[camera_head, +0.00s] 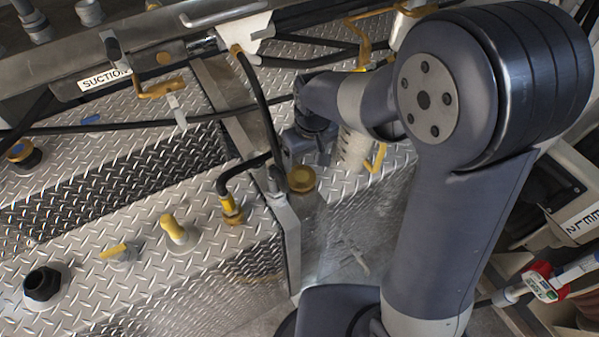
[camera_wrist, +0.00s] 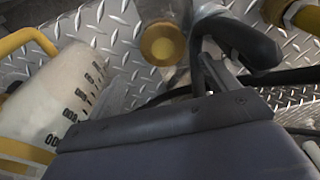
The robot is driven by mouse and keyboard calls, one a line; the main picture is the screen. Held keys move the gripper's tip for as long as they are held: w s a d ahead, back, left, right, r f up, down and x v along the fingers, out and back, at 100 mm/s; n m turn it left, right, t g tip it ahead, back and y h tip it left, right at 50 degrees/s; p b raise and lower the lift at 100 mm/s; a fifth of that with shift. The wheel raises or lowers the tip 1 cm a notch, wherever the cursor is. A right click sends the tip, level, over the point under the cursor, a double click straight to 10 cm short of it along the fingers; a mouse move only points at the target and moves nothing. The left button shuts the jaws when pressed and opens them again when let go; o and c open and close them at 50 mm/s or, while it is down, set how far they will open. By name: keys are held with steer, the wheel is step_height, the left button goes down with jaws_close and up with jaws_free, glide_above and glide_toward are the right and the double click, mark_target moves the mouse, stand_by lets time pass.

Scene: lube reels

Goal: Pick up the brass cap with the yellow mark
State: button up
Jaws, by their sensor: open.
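A round brass cap (camera_head: 302,179) with a yellowish top sits on a post at the edge of the diamond-plate deck in the head view. My gripper (camera_head: 308,158) is just above and beside this cap, pointing down. Its jaws are open and hold nothing.
A white graduated jug (camera_head: 353,148) with a yellow handle stands close right of my gripper; it fills the left of the wrist view (camera_wrist: 55,100). A black hose with a brass fitting (camera_head: 231,210) is left of the cap. Yellow-handled fittings (camera_head: 178,231) stand on the lower deck.

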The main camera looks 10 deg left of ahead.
mark_target(301, 176)
steer(key=f, duration=0.3)
steer(key=shift+w+a+f, duration=0.2)
steer(key=shift+w+f, duration=0.05)
steer(key=shift+f, duration=0.15)
steer(key=shift+w+a+f+p, duration=0.15)
steer(key=shift+f+p, duration=0.15)
steer(key=shift+f, duration=0.65)
steer(key=shift+w+a+f+p, duration=0.1)
steer(key=shift+a+f+p, duration=0.15)
steer(key=shift+f, duration=0.65)
steer(key=shift+w+a+f+p, duration=0.1)
steer(key=shift+f+p, duration=0.25)
steer(key=shift+f, duration=0.6)
steer(key=c, duration=0.8)
